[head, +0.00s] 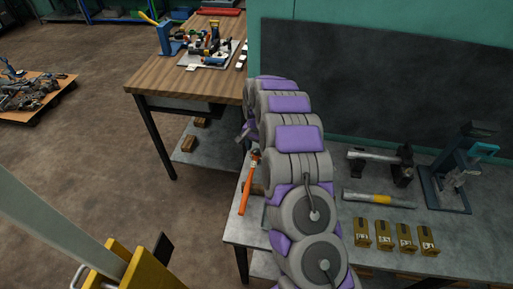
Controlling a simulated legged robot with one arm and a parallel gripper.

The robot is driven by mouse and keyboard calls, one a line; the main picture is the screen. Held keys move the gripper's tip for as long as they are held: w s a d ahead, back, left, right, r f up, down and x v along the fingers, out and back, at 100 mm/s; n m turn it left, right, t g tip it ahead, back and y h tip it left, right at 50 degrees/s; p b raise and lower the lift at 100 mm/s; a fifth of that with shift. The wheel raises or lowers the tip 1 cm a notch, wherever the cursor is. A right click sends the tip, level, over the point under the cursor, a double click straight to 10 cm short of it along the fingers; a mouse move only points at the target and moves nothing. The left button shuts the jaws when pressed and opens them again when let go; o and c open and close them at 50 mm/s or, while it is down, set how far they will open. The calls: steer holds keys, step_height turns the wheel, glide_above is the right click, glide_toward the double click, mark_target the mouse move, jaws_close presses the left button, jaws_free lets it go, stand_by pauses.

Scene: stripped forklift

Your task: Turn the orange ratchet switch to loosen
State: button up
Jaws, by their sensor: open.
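An orange-handled tool (246,190), which looks like the ratchet, is at the left end of the grey workbench, just left of my arm. Its handle points down toward the bench's front left, and its darker head is at the upper end. The switch is too small to make out. My gripper (243,133) shows only in small part, as a dark shape past the left side of my arm, above the tool's head in the picture. It is open and I see nothing held in it. My arm hides the rest of it.
On the grey bench (460,233), right of my arm, are several brass-coloured blocks (383,236), a metal cylinder (378,199) and dark fixtures (446,186). A wooden-topped table (165,80) with tools stands behind. A yellow post (140,268) is at lower left. Floor is open at left.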

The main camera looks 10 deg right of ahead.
steer(key=shift+a, duration=0.1)
steer(key=c, duration=1)
steer(key=shift+c, duration=0.2)
steer(key=shift+r+n+p, duration=0.1)
steer(key=shift+n+p, duration=0.2)
steer(key=shift+p, duration=0.05)
steer(key=n+p, duration=0.3)
steer(key=shift+r+n, duration=0.1)
steer(key=shift+n, duration=0.2)
steer(key=n+p, duration=0.2)
steer(key=n, duration=0.2)
steer(key=shift+n, duration=0.3)
steer(key=n+p, duration=0.2)
steer(key=n, duration=0.2)
steer(key=shift+n, duration=0.3)
steer(key=shift+n+p, duration=0.5)
steer(key=shift+n, duration=1.8)
